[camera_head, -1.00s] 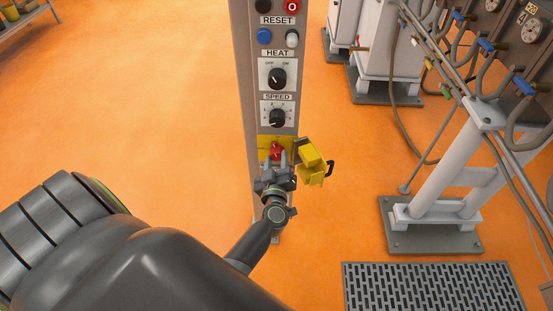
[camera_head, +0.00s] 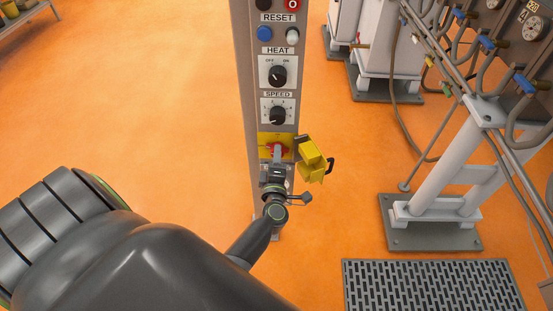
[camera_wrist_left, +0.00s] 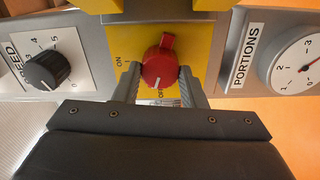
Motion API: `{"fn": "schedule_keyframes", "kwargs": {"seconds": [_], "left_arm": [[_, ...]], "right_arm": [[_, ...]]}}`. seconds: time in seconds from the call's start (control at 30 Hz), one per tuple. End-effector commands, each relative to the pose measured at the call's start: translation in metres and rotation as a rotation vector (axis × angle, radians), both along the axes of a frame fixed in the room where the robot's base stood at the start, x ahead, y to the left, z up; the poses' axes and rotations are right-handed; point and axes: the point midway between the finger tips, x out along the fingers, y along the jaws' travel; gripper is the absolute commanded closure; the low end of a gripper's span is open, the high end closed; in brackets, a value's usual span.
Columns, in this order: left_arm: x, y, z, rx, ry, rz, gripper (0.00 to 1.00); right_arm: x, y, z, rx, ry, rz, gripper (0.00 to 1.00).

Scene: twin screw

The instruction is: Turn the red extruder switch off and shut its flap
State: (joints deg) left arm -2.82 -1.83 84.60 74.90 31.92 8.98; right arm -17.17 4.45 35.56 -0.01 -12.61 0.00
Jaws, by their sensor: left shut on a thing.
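The red switch (camera_wrist_left: 160,66) sits on a yellow plate (camera_wrist_left: 201,42). My left gripper (camera_wrist_left: 161,84) is shut on the switch, one finger on each side. In the head view, the left gripper (camera_head: 277,160) is at the column's lower part and partly covers the red switch (camera_head: 269,149). The yellow flap (camera_head: 312,158) stands open to the right of the switch, with a dark handle. My right gripper is not in view.
Above the switch on the grey column are the SPEED knob (camera_head: 277,115), the HEAT knob (camera_head: 278,75) and push buttons. A PORTIONS dial (camera_wrist_left: 297,65) is beside the switch in the wrist view. Pipes and a white stand (camera_head: 440,185) are at the right. Open orange floor lies left.

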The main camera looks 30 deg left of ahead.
Motion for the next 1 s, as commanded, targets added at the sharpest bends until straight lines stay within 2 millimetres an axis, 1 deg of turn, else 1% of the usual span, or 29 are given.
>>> {"fn": "schedule_keyframes", "kwargs": {"seconds": [0.2,0.43,0.7,1.0], "left_arm": [[-0.0002,-0.0001,-0.0013,-0.136,-0.084,0.001,0.85],[-0.0002,-0.0001,-0.001,-0.231,-0.142,0.001,0.85],[-0.0002,-0.0001,-0.0007,-0.276,-0.168,0.001,0.85],[-0.0002,-0.0001,-0.0006,-0.281,-0.171,0.0,0.85]], "right_arm": [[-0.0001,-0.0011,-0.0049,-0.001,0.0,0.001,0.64],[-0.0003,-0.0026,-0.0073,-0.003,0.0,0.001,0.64],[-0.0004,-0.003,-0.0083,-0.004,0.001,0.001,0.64],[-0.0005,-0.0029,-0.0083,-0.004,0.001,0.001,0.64]]}}
